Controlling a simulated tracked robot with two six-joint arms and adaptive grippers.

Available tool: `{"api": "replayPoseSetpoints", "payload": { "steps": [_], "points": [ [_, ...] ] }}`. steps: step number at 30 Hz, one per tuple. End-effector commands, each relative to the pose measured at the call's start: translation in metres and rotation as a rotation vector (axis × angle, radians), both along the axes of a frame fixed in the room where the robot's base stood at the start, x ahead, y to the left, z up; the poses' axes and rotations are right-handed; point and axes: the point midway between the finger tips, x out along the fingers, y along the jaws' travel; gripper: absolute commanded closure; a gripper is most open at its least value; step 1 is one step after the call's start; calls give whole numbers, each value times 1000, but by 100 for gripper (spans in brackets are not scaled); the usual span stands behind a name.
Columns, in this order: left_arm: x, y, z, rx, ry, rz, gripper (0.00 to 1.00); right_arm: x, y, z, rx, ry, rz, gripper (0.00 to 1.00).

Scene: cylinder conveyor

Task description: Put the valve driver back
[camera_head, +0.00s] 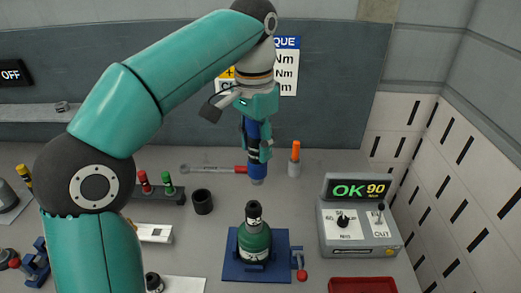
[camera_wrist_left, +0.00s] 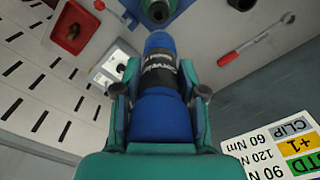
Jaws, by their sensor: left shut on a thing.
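The valve driver (camera_head: 256,169) is a blue cylindrical tool with a dark band. It hangs upright, tip down, above the table. My left gripper (camera_head: 257,145) is shut on it; in the left wrist view the driver (camera_wrist_left: 162,70) sits between the two fingers. Below it, a green cylinder with a black valve top (camera_head: 254,240) stands in a blue fixture (camera_head: 283,270); the driver is apart from it. An empty-looking black cup (camera_head: 202,202) stands on the table to the left. My right gripper is not in view.
A torque wrench with a red handle (camera_head: 240,169) lies behind. An orange-topped tool in a grey holder (camera_head: 295,168) stands right of the driver. A control box reading OK 90 (camera_head: 358,230) and a red tray (camera_head: 362,286) are at right.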

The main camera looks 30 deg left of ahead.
Motion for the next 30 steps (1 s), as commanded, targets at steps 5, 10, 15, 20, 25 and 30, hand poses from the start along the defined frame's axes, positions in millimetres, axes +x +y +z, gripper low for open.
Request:
{"api": "replayPoseSetpoints", "payload": {
  "steps": [5,10,15,20,25,30],
  "points": [
    [24,11,-2,0,-1,30,100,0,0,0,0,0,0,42],
    [50,49,-22,1,1,122,100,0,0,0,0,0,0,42],
    [65,104,-55,1,2,241,100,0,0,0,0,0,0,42],
    [62,163,-91,2,3,365,100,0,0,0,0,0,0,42],
    [47,207,-124,1,1,462,100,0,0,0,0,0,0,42],
    [34,230,-142,1,-2,514,100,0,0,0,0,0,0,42]
  ]
}}
